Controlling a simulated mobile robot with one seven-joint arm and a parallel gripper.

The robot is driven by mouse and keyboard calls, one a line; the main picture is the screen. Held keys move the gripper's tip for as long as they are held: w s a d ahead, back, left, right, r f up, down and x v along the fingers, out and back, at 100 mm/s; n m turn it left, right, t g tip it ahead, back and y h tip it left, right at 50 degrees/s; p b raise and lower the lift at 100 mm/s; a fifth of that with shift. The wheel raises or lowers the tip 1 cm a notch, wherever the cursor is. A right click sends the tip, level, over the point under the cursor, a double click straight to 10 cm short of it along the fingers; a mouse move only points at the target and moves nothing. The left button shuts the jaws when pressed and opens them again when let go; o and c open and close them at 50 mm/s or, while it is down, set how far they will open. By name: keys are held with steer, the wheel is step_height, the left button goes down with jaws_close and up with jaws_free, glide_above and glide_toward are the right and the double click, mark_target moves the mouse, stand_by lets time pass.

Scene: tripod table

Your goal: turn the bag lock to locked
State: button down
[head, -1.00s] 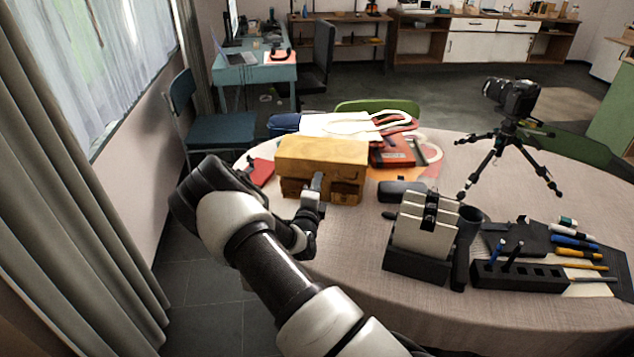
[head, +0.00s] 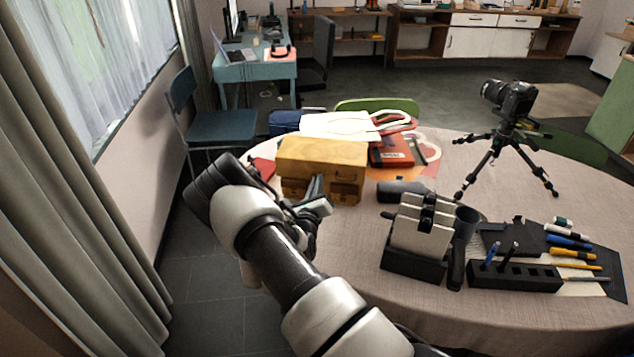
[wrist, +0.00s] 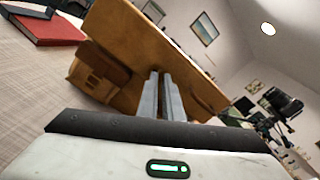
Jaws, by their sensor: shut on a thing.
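The tan leather bag (head: 322,152) stands upright on the round table, with a flap on top and pockets on its front. It fills the upper middle of the wrist view (wrist: 150,45), where it looks tilted. My gripper (head: 317,184) is at the middle of the bag's front, just below the flap edge. In the wrist view its two fingers (wrist: 162,90) are close together and reach the bag's front. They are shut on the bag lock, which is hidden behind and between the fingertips. I cannot see which way the lock is turned.
A dark cylinder (head: 402,190) lies right of the bag. A black stand holding pale slabs (head: 421,225) is nearer. A camera on a tripod (head: 510,100) stands at the right. A red book (wrist: 48,27) lies beside the bag. The cloth in front of the bag is clear.

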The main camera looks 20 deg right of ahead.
steer(key=m, duration=0.6)
steer(key=shift+m, duration=0.4)
stand_by(0.3)
steer(key=c, duration=1.9)
jaws_free()
steer(key=v, duration=1.7)
steer(key=shift+s+a+p, duration=0.1)
steer(key=shift+s+p, duration=0.1)
steer(key=shift+p, duration=0.2)
